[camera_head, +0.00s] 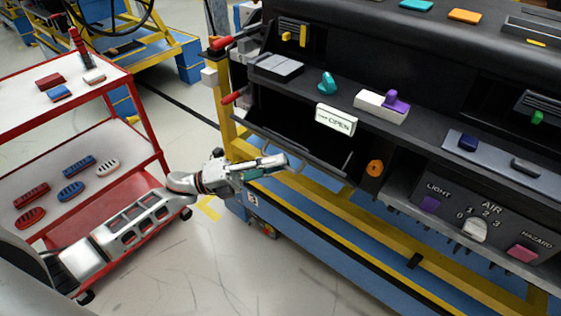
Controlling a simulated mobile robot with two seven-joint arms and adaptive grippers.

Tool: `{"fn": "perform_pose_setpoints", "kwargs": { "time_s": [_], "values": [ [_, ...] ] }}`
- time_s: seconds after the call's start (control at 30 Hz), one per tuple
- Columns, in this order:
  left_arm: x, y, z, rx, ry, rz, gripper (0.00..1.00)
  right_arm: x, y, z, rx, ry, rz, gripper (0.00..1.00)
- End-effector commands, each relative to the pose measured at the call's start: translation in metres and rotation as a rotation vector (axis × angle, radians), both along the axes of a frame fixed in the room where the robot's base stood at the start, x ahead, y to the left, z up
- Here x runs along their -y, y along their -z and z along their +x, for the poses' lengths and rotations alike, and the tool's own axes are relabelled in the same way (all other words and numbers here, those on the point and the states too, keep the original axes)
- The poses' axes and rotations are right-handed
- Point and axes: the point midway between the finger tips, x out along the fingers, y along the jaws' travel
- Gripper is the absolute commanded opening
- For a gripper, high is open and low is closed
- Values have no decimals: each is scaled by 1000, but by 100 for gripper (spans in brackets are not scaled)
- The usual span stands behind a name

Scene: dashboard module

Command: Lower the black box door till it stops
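The black box door (318,167) is at the lower left of the dashboard module. It is tilted outward from the dark opening of the box, its outer edge low and facing the front. A white panel marked "OPEN" (336,120) sits above the opening's right part. My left gripper (284,166) is at the door's lower outer edge, left of its middle. It looks close to or touching the door; contact is not clear. The fingers are small and blend together, so their opening is unclear. My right gripper is out of view.
The dashboard module (410,140) carries coloured switches and knobs, with an orange knob (375,168) right of the door. A yellow and blue frame (330,215) stands below. A red and white cart (80,150) with parts is at left. Grey floor lies between.

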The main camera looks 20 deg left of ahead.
Motion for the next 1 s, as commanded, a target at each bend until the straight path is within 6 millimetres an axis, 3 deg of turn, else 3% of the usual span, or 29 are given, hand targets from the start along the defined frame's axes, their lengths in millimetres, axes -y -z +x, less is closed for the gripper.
{"fn": "perform_pose_setpoints", "kwargs": {
  "time_s": [0.4,0.5,0.67,0.9,1.0],
  "values": [
    [11,-3,4,-1,-1,2,15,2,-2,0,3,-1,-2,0],
    [11,-3,4,0,0,1,0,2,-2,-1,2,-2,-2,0],
    [11,-3,4,0,0,1,0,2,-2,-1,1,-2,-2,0],
    [10,11,1,38,2,-19,0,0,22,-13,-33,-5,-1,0],
    [9,15,-2,65,3,-30,0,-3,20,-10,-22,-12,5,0]
  ]
}}
